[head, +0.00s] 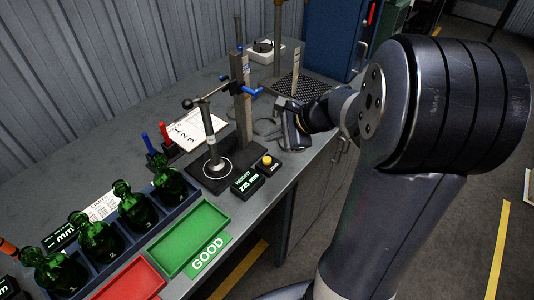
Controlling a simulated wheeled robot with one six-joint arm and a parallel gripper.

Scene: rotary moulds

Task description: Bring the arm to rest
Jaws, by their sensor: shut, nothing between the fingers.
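My gripper (298,141) shows at the end of my arm, near the middle of the head view. It is shut and empty, over or beside the right edge of the grey workbench (110,158). It is to the right of the gauge stand (243,105). My arm bends down from the large dark joint at the right. I cannot tell whether the gripper touches anything.
Several green glass bottles (138,208) stand in a dark rack at the lower left. A green GOOD tray (190,238) and a red tray (130,283) lie beside it. A height display (247,182) with a yellow button (267,161) stands near the bench edge. A blue cabinet (336,38) is behind.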

